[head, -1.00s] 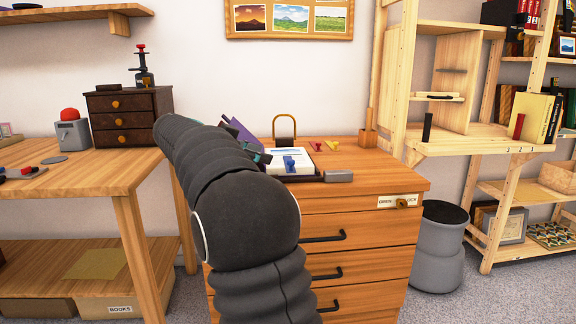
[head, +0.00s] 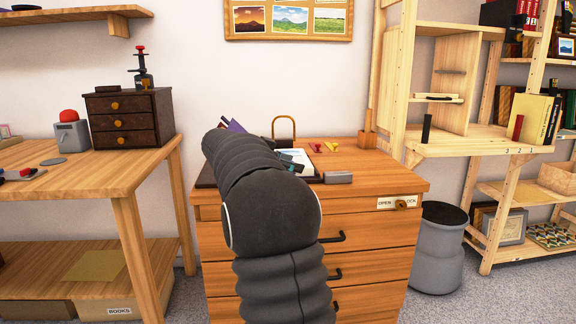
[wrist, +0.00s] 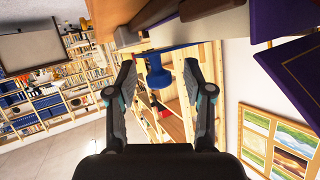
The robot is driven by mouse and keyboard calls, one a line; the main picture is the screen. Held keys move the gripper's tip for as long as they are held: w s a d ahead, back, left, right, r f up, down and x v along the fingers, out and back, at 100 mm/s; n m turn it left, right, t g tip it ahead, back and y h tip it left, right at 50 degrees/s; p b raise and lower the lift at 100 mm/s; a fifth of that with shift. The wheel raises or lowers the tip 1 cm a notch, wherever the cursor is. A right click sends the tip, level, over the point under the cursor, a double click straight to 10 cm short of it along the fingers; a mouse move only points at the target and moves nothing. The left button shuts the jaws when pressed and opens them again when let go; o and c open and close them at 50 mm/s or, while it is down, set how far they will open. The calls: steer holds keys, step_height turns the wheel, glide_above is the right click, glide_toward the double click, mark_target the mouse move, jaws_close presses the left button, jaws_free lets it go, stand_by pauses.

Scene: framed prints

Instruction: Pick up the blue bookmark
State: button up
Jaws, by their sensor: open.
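The blue bookmark (wrist: 158,76) shows in the wrist view as a blue piece with a flat strip above and a rounded lower end. It lies in the gap between the fingers of my gripper (wrist: 160,68). The fingers are spread and I see no contact with it; how deep it sits between them I cannot tell. In the head view my arm covers the bookmark, and only part of my gripper (head: 294,163) shows over the white sheet or book on the drawer cabinet (head: 375,180).
Purple panels (wrist: 290,75) stand close on the right in the wrist view. A brass arch (head: 284,118), a small grey block (head: 338,177) and red and yellow pieces (head: 316,147) are on the cabinet top. A wooden shelf unit (head: 470,148) stands to the right.

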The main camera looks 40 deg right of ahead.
jaws_close()
